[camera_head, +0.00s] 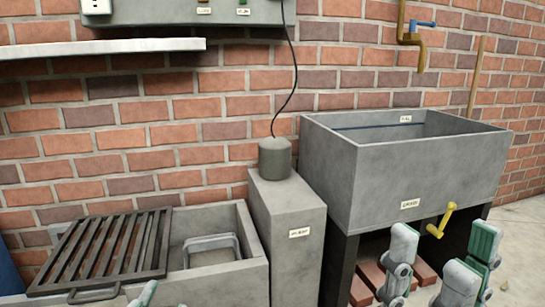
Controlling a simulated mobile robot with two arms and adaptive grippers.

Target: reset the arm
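My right gripper (444,246) shows at the bottom right, in front of the grey basin. Its grey fingers with green pads stand apart, with nothing visible between them. Only a small tip of my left gripper (145,294) shows at the bottom edge, in front of the low grey trough. The rest of my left gripper is out of frame, so its opening cannot be seen.
A large grey basin (400,185) with a yellow tap (440,221) stands on dark legs at right. A grey pedestal (290,235) stands left of it. A slatted dark grate (108,246) lies across the low trough (225,284). A pale shelf (100,48) juts from the brick wall.

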